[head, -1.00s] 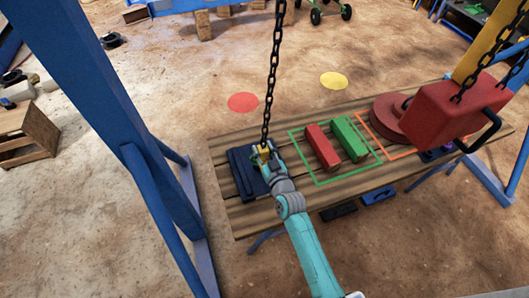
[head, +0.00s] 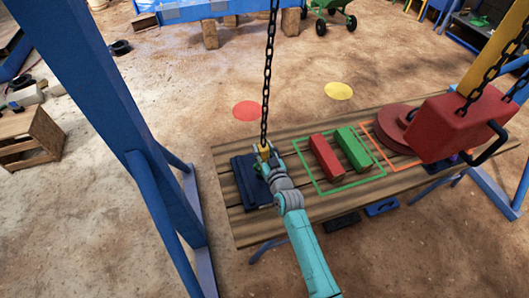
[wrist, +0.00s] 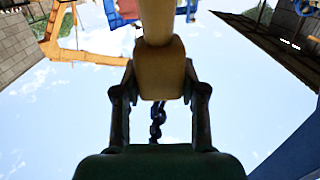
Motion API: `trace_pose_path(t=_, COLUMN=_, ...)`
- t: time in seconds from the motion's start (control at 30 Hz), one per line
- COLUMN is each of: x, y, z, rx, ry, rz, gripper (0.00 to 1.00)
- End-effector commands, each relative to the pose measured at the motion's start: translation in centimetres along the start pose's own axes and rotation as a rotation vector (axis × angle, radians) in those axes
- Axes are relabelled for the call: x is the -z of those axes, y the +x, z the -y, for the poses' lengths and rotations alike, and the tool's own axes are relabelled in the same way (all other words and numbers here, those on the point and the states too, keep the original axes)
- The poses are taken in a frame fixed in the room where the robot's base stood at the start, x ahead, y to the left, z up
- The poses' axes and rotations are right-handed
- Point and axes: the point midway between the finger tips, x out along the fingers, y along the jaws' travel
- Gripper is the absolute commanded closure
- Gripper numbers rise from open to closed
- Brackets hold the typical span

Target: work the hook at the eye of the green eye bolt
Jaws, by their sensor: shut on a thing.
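A yellow hook (head: 264,151) hangs at the lower end of a dark chain (head: 266,90), low over the left part of the plank table. My gripper (head: 268,160) is shut on the hook. In the wrist view the hook (wrist: 161,75) is a tan, rounded body between the two dark fingers, with chain links showing beyond it. A dark blue block (head: 248,185) lies on the table just under and left of my gripper. I cannot make out the green eye bolt or its eye in either view; my gripper and wrist cover part of that area.
A red bar (head: 326,157) and a green bar (head: 352,149) lie in a green outline on the table (head: 240,228). A red block (head: 452,125) hangs on chains at the right. A blue post (head: 110,120) stands close on the left.

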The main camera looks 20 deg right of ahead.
Motion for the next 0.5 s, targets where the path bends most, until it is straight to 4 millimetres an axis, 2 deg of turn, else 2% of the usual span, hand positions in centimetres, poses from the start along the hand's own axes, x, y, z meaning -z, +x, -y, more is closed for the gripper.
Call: trace_pose_path(t=0.5, x=2.1, y=1.2, z=-0.1, rx=-0.001, ry=-0.001, rz=-0.005, gripper=1.00)
